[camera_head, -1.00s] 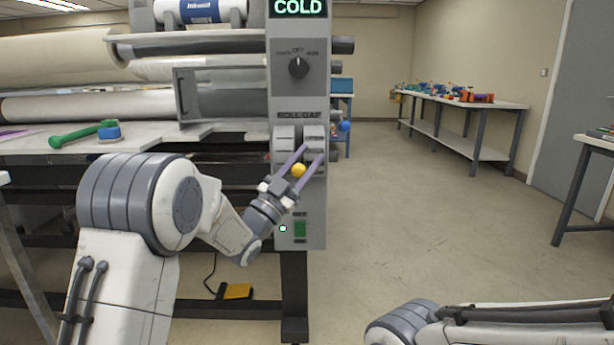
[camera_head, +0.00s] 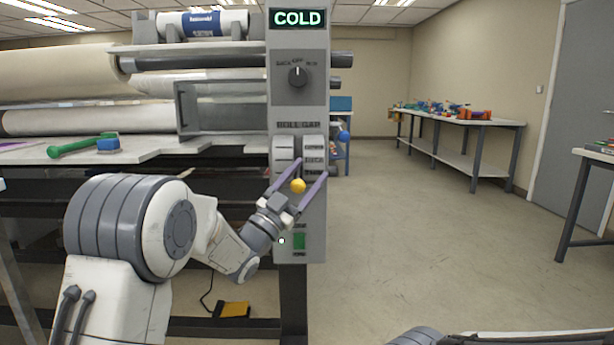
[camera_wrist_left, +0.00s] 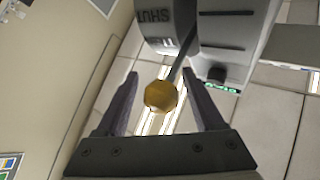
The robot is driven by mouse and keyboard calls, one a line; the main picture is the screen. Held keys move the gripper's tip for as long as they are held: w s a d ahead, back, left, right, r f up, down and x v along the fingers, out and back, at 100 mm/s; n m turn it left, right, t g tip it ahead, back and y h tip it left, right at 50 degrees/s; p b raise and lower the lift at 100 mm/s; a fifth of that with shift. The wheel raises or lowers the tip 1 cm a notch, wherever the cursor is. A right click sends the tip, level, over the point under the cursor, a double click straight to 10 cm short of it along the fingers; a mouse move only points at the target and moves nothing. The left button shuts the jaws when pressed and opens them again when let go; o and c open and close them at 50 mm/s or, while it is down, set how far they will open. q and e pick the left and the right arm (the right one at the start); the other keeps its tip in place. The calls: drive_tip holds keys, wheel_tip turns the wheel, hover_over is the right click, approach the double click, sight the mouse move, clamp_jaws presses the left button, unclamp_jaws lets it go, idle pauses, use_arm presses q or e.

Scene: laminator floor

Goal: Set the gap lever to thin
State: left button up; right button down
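The gap lever's yellow knob (camera_head: 298,186) is in front of the grey machine panel, below the ROLL GAP label (camera_head: 298,125). In the left wrist view the knob (camera_wrist_left: 160,96) sits on a thin grey rod between the fingers, with space on both sides. My left gripper (camera_head: 297,182) is open around the knob; it also shows in the left wrist view (camera_wrist_left: 167,95). Label plates (camera_head: 313,160) stand beside the lever slot, their small words hard to read. My right gripper is out of view; only part of my right arm shows at the bottom.
The panel has a display reading COLD (camera_head: 298,19), a black dial (camera_head: 297,76) and a green switch (camera_head: 299,241).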

use_arm(q)
drive_tip(key=shift+a, duration=0.1)
drive_tip(key=v, duration=1)
drive_tip(key=shift+s+f, duration=0.1)
drive_tip(key=shift+s, duration=0.1)
